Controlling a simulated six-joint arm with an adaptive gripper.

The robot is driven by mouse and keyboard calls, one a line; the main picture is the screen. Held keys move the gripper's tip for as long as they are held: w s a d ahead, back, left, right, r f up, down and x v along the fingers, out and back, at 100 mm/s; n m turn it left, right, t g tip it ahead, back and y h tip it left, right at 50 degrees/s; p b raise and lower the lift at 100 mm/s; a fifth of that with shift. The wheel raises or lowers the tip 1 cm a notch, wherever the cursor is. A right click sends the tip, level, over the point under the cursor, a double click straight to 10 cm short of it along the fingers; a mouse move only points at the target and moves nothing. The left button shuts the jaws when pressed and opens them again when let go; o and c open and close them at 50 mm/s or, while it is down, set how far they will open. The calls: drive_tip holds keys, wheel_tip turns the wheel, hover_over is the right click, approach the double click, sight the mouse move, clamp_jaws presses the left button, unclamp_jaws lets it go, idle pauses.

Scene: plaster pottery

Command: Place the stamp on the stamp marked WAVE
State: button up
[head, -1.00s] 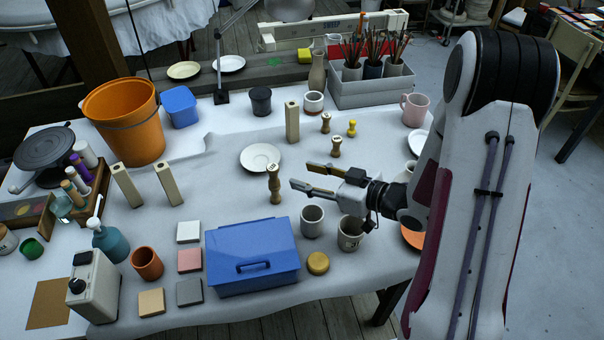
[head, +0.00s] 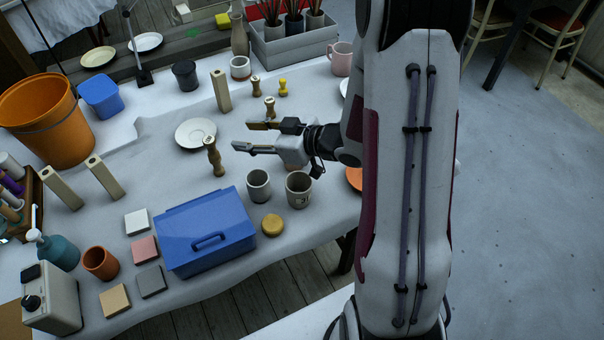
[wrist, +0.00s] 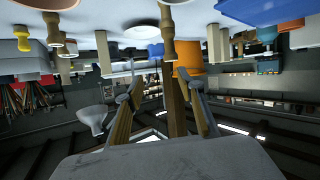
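A turned wooden stamp (head: 212,160) stands upright on the white table in front of the plate; its top mark is too small to read. It also hangs at the top of the upside-down wrist view (wrist: 167,40). Two similar wooden stamps (head: 270,107) and (head: 256,86) stand farther back, behind my gripper. I cannot tell which stamp is marked WAVE. My gripper (head: 248,137) is open and empty, level, with its fingers pointing left toward the nearest stamp and a gap left between. Its fingers (wrist: 158,100) also show spread in the wrist view.
A white plate (head: 190,138) lies just behind the nearest stamp. A blue box (head: 208,228), two mugs (head: 259,190) and (head: 298,190), and a yellow round lid (head: 272,226) stand in front. A tall wooden block (head: 221,92) and small yellow piece (head: 283,88) stand behind.

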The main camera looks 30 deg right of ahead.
drive_tip(key=s+d+r+m+h, duration=0.5)
drive_tip(key=d+r+h, duration=0.45)
drive_tip(key=r, duration=0.35)
drive_tip(key=s+a+r+m+g, duration=0.1)
drive_tip(key=s+a, duration=0.2)
drive_tip(key=s, duration=0.5)
drive_tip(key=s+a+r+m+g+y, duration=0.1)
drive_tip(key=s+a+g, duration=0.1)
drive_tip(key=s, duration=0.5)
drive_tip(key=s+a+r+m+g, duration=0.1)
drive_tip(key=s+a+g, duration=0.1)
drive_tip(key=s, duration=0.6)
drive_tip(key=shift+s+a, duration=0.3)
drive_tip(key=shift+a, duration=0.6)
